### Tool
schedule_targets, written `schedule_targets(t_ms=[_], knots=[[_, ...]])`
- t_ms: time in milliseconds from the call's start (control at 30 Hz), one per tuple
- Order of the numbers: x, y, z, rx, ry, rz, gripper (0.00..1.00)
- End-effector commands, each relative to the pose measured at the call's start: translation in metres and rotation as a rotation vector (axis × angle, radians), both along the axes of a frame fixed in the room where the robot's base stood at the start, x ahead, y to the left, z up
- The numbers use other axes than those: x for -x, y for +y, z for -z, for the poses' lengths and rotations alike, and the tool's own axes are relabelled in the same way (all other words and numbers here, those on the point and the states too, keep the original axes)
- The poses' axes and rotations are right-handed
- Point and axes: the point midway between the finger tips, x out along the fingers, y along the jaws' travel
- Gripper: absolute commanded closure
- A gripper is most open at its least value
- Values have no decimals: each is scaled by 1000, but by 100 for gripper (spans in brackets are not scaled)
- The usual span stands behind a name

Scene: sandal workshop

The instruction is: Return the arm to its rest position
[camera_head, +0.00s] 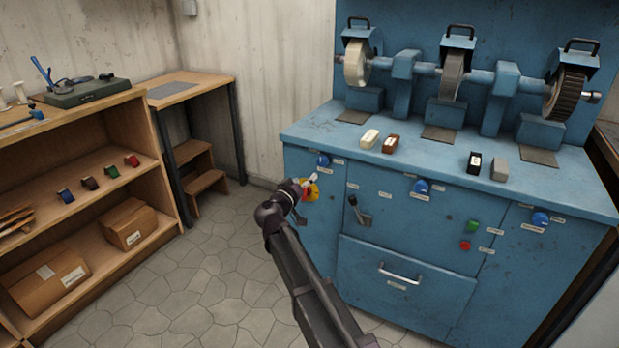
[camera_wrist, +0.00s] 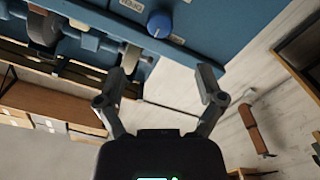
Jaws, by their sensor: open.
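My arm (camera_head: 305,285) reaches up from the bottom of the head view, over the floor in front of the blue grinding machine (camera_head: 400,270). My gripper (camera_head: 305,183) is small there, near the machine's left front edge, and overlaps a yellow and red switch (camera_head: 312,191). I cannot tell from this view whether they touch. In the wrist view, my gripper (camera_wrist: 163,74) has its two fingers spread wide with nothing between them. A blue knob (camera_wrist: 160,23) on the blue panel shows beyond the fingertips.
The machine carries several wheels and small blocks on top, plus a lever (camera_head: 360,212), a green button (camera_head: 473,227) and a drawer handle (camera_head: 398,273). A wooden shelf (camera_head: 160,180) with boxes and a small table (camera_head: 205,82) stand left. The stone floor (camera_head: 215,270) between is clear.

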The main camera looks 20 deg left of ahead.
Motion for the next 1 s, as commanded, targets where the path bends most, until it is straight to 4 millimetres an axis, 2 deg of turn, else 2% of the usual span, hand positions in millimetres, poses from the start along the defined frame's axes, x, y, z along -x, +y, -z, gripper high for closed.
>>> schedule_targets(t_ms=[267,367,467,567,767,1000], knots=[[-1,-3,1,0,4,5,12],[-4,-15,4,0,19,24,12],[-10,-38,9,-2,51,60,12],[-16,-72,19,-4,100,114,12],[-26,-160,45,-12,250,253,12],[-18,-264,81,-36,465,400,12]])
